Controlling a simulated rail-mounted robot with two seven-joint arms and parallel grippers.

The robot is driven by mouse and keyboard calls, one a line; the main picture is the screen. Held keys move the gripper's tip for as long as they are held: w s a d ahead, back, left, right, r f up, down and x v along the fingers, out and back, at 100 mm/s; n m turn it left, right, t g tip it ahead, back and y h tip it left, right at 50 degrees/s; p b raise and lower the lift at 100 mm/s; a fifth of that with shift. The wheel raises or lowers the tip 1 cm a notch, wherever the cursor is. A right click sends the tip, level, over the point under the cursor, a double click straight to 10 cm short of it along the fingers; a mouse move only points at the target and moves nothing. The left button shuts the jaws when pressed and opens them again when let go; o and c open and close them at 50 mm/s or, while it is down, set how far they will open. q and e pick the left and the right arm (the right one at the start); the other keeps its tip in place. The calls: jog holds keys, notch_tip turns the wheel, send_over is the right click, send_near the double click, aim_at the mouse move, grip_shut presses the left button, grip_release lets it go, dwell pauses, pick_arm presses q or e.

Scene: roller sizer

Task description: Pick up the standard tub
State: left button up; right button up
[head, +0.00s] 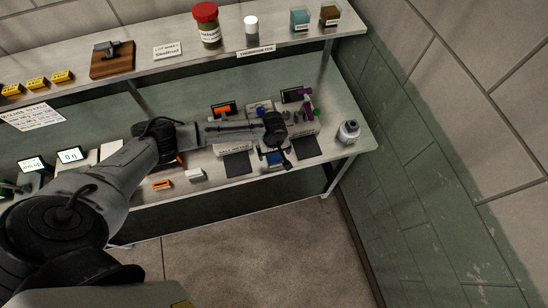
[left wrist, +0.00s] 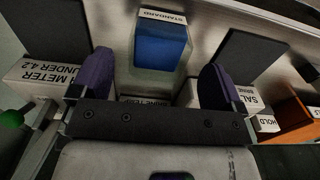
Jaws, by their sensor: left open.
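The standard tub (left wrist: 160,47) shows in the left wrist view as a clear-sided box with blue inside. A white label reading STANDARD (left wrist: 163,17) is at its top edge. My left gripper (left wrist: 157,80) is open, its two purple-padded fingers spread to either side, with the tub between and a little beyond them. I see no contact. In the head view my left gripper (head: 275,158) is over the front of the bench, partly hiding the blue of the tub (head: 273,157). My right gripper is not in view.
Dark mats (head: 237,163) and (head: 306,147) flank the tub on the bench. White labelled blocks stand beside it, one reading METER UNDER 4.2 (left wrist: 42,75). A grey bottle (head: 348,132) stands at the right end. The shelf (head: 180,62) above carries jars and a wooden board.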

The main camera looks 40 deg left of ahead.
aim_at(274, 160)
pick_arm(q)
jog(key=shift+w+f, duration=0.15)
jog(key=shift+f, duration=2.4)
jog(key=shift+a, duration=0.1)
jog(key=c, duration=1.1)
